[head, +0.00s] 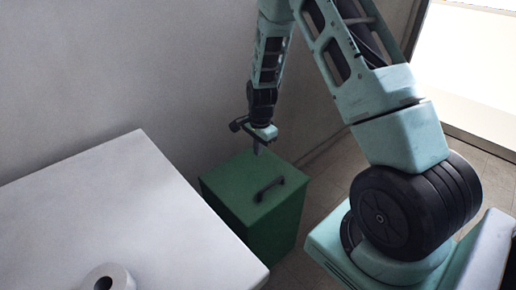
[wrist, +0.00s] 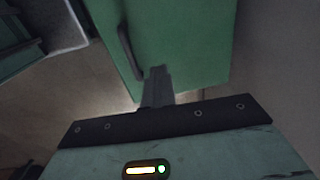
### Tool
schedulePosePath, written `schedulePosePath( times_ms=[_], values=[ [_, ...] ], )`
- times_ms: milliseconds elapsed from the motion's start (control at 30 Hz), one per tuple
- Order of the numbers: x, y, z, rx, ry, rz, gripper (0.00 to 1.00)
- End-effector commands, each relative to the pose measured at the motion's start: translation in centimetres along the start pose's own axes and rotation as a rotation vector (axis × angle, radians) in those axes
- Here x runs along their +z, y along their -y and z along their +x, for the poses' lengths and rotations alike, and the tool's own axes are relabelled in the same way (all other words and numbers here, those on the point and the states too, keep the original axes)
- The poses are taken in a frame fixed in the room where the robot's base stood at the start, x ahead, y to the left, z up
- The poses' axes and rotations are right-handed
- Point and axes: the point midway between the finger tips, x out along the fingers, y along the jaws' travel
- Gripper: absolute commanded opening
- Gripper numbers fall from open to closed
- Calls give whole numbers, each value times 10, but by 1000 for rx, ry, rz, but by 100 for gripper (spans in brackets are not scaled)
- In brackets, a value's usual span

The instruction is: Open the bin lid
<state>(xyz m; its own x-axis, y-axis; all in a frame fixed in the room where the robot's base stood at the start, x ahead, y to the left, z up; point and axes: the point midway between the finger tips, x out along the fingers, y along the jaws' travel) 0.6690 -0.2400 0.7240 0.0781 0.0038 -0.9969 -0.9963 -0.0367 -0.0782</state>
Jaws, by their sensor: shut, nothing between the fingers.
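The green bin (head: 272,228) stands on the floor between the white table and my base, with its flat lid (head: 245,183) down. A dark bar handle (head: 269,188) sits on the lid toward its right front side. My gripper (head: 257,150) is shut and empty, pointing down over the back part of the lid, behind the handle. I cannot tell whether the fingertips touch the lid. In the wrist view the shut fingers (wrist: 157,86) show in front of the green lid (wrist: 185,45), with the handle (wrist: 130,50) to their left.
A white table (head: 130,215) fills the left, its corner close to the bin. A toilet-paper-like white roll (head: 108,278) stands on it. A grey wall (head: 130,70) rises behind the bin. Tiled floor (head: 325,190) shows right of the bin.

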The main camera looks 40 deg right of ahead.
Motion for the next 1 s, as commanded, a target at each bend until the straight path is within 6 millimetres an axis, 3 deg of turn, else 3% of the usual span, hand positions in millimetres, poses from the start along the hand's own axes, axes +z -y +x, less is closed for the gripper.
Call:
schedulePosePath(
  times_ms=[233,367,400,767,1000],
  values=[
    [0,0,0,0,0,0,0],
    [0,0,0,0,0,0,34],
    [0,0,0,0,0,0,36],
    [0,1,-7,-2,-1,0,36],
    [0,2,-51,-5,-2,-1,36]
  ],
)
